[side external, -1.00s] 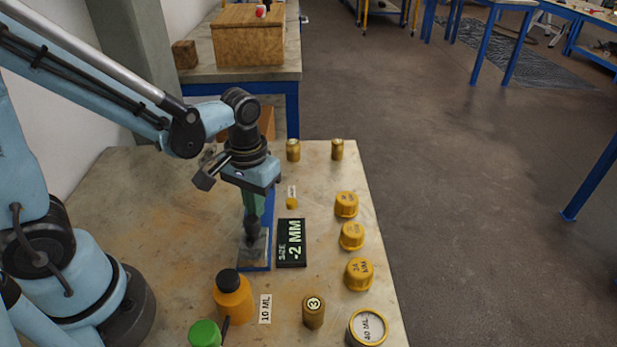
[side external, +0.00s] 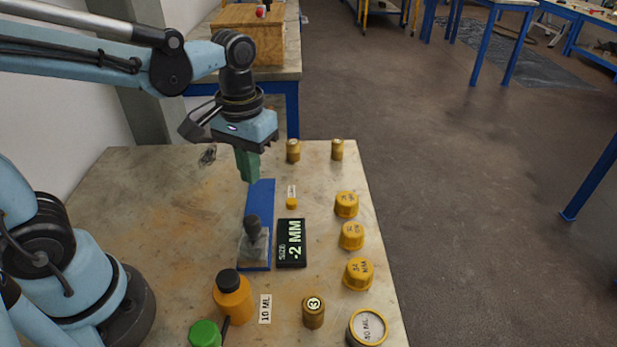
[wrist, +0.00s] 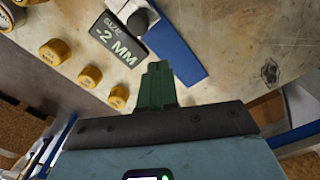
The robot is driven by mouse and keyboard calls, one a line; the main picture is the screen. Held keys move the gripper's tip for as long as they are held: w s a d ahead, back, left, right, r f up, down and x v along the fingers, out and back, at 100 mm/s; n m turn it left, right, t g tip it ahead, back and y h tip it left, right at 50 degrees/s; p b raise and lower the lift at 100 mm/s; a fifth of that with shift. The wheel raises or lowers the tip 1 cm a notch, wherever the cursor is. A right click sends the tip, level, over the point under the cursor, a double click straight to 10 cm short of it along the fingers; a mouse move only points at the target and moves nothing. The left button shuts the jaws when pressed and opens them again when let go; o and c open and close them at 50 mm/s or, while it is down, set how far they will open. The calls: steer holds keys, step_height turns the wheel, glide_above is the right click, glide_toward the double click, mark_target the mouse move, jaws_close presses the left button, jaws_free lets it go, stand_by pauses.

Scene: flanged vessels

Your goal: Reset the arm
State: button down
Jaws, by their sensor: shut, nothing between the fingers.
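My gripper (side external: 249,178) is shut and empty, its green fingers pressed together. It hangs above the far end of the blue strip (side external: 262,196) on the table. In the wrist view the green fingers (wrist: 156,70) also show closed, with nothing between them. A grey stamp-like piece with a dark knob (side external: 254,243) stands upright on the near end of the blue strip, apart from my gripper. The black "SIZE -2 MM" sign (side external: 291,243) lies to its right.
An orange bottle (side external: 233,296) and a green-capped one (side external: 205,333) stand at the near edge. Yellow caps (side external: 351,236) line the right side, with a round 40 ML container (side external: 368,327) nearest. Two brass cylinders (side external: 293,150) stand at the back. The table's left part is clear.

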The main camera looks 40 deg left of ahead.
steer(key=shift+r, duration=0.25)
steer(key=a+m+t, duration=0.1)
steer(key=t, duration=0.1)
steer(key=m+t, duration=0.1)
steer(key=t, duration=0.1)
steer(key=s+a+r+m+t, duration=0.1)
steer(key=t, duration=0.2)
steer(key=shift+a+r, duration=0.1)
steer(key=shift+a, duration=0.25)
